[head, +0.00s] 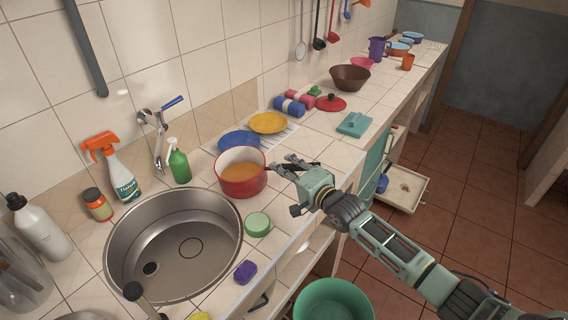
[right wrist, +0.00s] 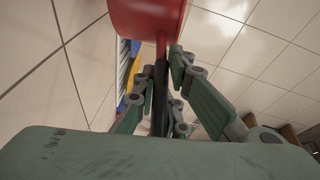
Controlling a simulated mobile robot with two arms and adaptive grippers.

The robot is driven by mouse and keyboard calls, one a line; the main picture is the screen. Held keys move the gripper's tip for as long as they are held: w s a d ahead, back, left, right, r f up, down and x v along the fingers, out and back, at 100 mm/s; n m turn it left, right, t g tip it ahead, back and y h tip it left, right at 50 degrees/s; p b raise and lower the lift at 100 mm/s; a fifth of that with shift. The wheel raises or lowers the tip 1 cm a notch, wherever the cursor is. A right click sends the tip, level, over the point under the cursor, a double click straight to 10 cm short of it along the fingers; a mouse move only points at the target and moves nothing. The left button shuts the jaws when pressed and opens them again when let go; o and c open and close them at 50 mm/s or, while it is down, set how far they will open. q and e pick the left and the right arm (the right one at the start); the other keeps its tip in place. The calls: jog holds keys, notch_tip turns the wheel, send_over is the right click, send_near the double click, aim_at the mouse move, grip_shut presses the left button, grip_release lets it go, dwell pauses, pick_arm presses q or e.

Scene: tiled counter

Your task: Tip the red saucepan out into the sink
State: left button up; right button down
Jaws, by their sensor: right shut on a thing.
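The red saucepan (head: 241,182) is upright at the right rim of the round steel sink (head: 190,247), with orange-brown liquid (head: 241,173) inside. I cannot tell whether it rests on the counter or hangs just above it. My right gripper (head: 287,167) is shut on the saucepan's dark handle, to the right of the pan. In the right wrist view the handle runs between the fingers (right wrist: 163,85) up to the red pan (right wrist: 146,18). The sink basin is empty except for its drain.
Blue (head: 239,141) and yellow (head: 268,123) plates sit behind the saucepan. A green tub (head: 333,300) is below the counter.

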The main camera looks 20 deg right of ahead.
jog(key=shift+s+a+r+n, duration=0.2)
jog(key=shift+a+r+n, duration=0.1)
jog(key=shift+a+r, duration=0.2)
jog(key=shift+s+a+p, duration=0.1)
jog(key=shift+a+p, duration=0.2)
pick_arm(q)
jog(key=shift+w+d+r, duration=0.2)
jog(key=shift+w+r, duration=0.3)
jog(key=shift+r, duration=0.15)
pick_arm(e)
jog(key=s+a+r+n+t, duration=0.1)
jog(key=s+a+r+n, duration=0.2)
jog(key=a+r+n, duration=0.1)
jog(key=shift+s+a+r+n+t, duration=0.15)
jog(key=shift+s+a+n+t, duration=0.2)
jog(key=shift+a+n, duration=0.55)
